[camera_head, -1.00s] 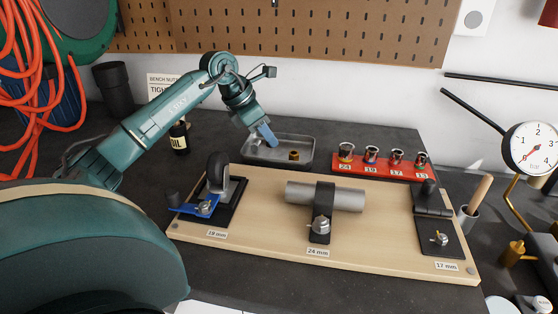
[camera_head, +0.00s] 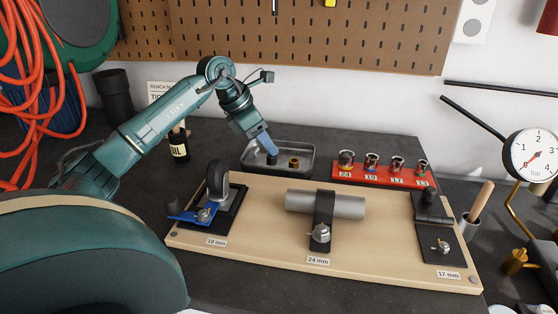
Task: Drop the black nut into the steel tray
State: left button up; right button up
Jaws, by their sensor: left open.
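The steel tray (camera_head: 309,170) is a shallow grey tray on the dark bench behind the wooden board. My left gripper (camera_head: 269,148) reaches over its left part, with blue fingers pointing down. It is open. A small dark piece, which looks like the black nut (camera_head: 272,159), shows in the tray just below the fingertips. Whether it touches the fingers is too small to tell. A brass-coloured nut (camera_head: 294,162) lies in the tray to its right. My right gripper is not in view.
The wooden board (camera_head: 270,250) in front carries a caster, a clamped steel cylinder (camera_head: 345,205) and a black hinge. A red socket rack (camera_head: 385,175) stands right of the tray. A dial gauge (camera_head: 533,152) is far right.

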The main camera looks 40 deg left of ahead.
pick_arm(q)
jog(key=v, duration=1.2)
